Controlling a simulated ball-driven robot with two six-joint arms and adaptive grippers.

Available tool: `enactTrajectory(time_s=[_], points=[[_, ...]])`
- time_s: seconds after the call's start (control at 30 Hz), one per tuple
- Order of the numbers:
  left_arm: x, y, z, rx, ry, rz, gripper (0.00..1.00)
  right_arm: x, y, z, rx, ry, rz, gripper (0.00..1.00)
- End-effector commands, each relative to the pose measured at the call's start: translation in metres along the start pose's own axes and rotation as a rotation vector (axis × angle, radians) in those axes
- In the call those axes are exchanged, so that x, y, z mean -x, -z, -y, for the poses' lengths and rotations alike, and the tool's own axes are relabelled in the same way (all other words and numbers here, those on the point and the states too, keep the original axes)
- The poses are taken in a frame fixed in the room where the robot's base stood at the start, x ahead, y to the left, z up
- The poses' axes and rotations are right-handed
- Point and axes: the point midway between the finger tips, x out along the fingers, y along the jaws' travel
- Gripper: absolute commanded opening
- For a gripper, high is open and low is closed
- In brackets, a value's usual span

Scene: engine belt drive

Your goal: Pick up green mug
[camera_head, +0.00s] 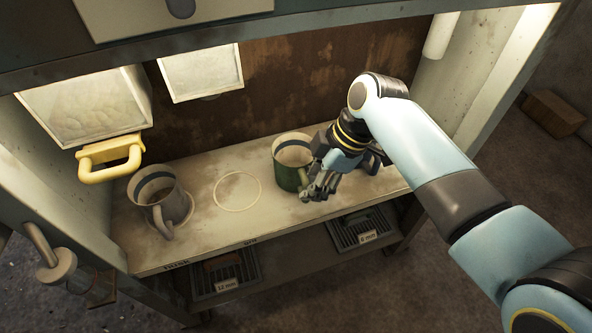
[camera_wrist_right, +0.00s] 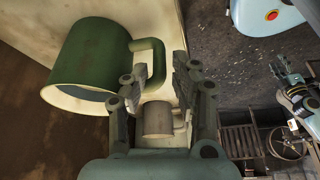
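The green mug (camera_head: 289,175) stands upright on the pale shelf, with a pale interior. My right gripper (camera_head: 318,190) is at its right side. In the right wrist view the green mug (camera_wrist_right: 92,58) is at upper left, and its handle (camera_wrist_right: 155,62) reaches toward the open fingers of my right gripper (camera_wrist_right: 160,68). The handle's outer part shows between the fingertips; contact is unclear. A small, dark gripper at the right edge of that view looks like my left one (camera_wrist_right: 283,68); its finger state is unclear.
A grey mug (camera_head: 158,198) stands on the shelf at left, also in the wrist view (camera_wrist_right: 158,118). An empty pale ring (camera_head: 237,191) marks the shelf between the mugs. A yellow handle (camera_head: 110,157) juts out at left. Slotted trays (camera_head: 362,228) sit below the shelf's front edge.

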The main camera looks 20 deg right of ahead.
Motion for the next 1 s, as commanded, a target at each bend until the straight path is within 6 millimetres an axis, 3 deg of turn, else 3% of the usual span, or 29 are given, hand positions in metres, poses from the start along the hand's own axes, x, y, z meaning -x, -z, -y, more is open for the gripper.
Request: enactTrajectory(time_s=[0.03, 0.2, 0.47, 0.67, 1.0], points=[[-0.006, -0.002, -0.001, 0.0, 0.0, 0.003, 0.42, -0.012, -0.001, 0.0, -0.001, 0.002, 0.0, 0.27], [-0.012, -0.004, -0.001, 0.0, 0.0, 0.006, 0.42, -0.031, -0.001, 0.001, -0.001, 0.002, 0.0, 0.27], [-0.011, -0.003, -0.002, 0.0, -0.001, 0.005, 0.42, -0.032, 0.0, 0.0, -0.001, 0.0, 0.001, 0.25], [-0.011, -0.003, -0.002, 0.0, -0.001, 0.005, 0.42, -0.031, 0.0, 0.0, -0.001, 0.0, 0.001, 0.0], [-0.011, -0.003, -0.002, 0.0, -0.001, 0.004, 0.42, -0.031, 0.0, 0.0, -0.001, -0.001, 0.001, 0.0]])
